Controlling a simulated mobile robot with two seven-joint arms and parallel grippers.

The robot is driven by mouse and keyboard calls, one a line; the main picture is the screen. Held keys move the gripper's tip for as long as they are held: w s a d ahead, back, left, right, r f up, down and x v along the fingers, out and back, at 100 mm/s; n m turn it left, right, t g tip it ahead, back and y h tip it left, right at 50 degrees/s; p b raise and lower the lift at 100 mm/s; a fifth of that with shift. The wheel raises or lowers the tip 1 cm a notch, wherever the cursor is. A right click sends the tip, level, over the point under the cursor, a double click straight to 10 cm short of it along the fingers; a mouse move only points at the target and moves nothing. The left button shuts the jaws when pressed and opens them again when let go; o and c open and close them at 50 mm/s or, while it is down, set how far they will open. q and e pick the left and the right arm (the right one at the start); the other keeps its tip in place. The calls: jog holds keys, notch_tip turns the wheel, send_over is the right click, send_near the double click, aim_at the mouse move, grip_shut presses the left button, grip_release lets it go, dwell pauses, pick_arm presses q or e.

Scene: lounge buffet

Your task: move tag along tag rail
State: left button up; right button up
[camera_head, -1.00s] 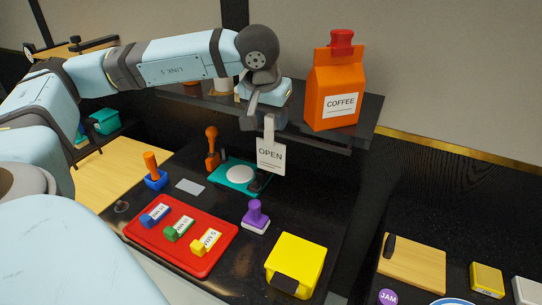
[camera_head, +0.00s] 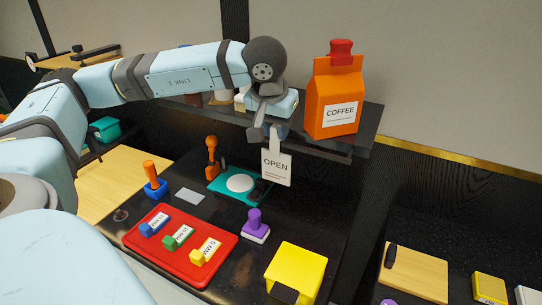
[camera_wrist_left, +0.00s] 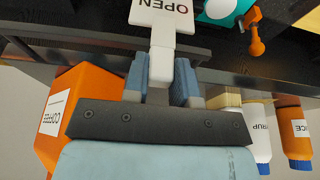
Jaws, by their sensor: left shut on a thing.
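The white tag (camera_head: 277,170) reads OPEN and hangs by its narrow stem at the tag rail (camera_head: 325,151), the dark bar along the front of the raised shelf. My left gripper (camera_head: 270,132) is shut on the tag's stem. In the left wrist view, the left gripper (camera_wrist_left: 161,80) has a blue finger on each side of the stem of the tag (camera_wrist_left: 163,18). The fingers hide part of the stem, so I cannot tell how it touches the rail. My right gripper is out of view.
An orange coffee bag (camera_head: 332,105) stands on the shelf right of the tag. Below are a teal board (camera_head: 222,187), a purple stamp (camera_head: 255,225), a red tray (camera_head: 152,252) and a yellow box (camera_head: 297,268). A syrup bottle (camera_wrist_left: 257,138) shows in the wrist view.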

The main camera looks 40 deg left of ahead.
aim_at(317, 152)
pick_arm(q)
jog(key=shift+w+d, duration=0.25)
jog(key=shift+d, duration=0.5)
jog(key=shift+w+d, duration=0.2)
jog(key=shift+d, duration=0.55)
jog(key=shift+w+d, duration=0.25)
jog(key=shift+d, duration=0.55)
jog(key=shift+w+d, duration=0.25)
jog(key=shift+d, duration=0.5)
jog(key=shift+w+d+b, duration=0.2)
jog(key=shift+w+d, duration=0.05)
jog(key=shift+d, duration=0.5)
jog(key=shift+w+d+b, duration=0.2)
jog(key=shift+d, duration=0.5)
jog(key=shift+r, duration=0.1)
jog(key=o, duration=0.8)
jog(key=shift+o, duration=0.2)
jog(key=shift+r, duration=0.1)
